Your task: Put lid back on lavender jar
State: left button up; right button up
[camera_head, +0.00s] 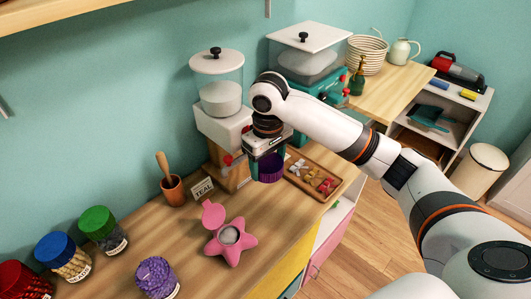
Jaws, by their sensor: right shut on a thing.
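The lavender jar (157,280) stands upright at the front of the wooden counter, without a lid, with purple pieces heaped at its top. A purple lid (271,168) is held in my right gripper (268,152), which points down and is shut on it. The lid is in the air above the counter, between the dispenser and the wooden tray, well up and to the right of the jar. The fingertips are partly hidden at this angle. My left gripper is not in view.
Jars with green (96,220), blue (55,248) and red (17,278) lids stand left of the lavender jar. A pink star-shaped container (237,249) lies right of it. The TEAL card (203,189), wooden mortar (173,188), dispenser (222,125) and tray (325,169) stand farther back.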

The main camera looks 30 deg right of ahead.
jog(key=s+a+f+m, duration=0.1)
jog(key=s+a, duration=0.1)
jog(key=s, duration=0.4)
jog(key=s+a+m, duration=0.1)
jog(key=s+a, duration=0.1)
jog(key=s, duration=0.4)
jog(key=shift+s+a+f+m, duration=0.15)
jog(key=shift+a+f+m, duration=0.2)
jog(key=shift+a+m, duration=0.05)
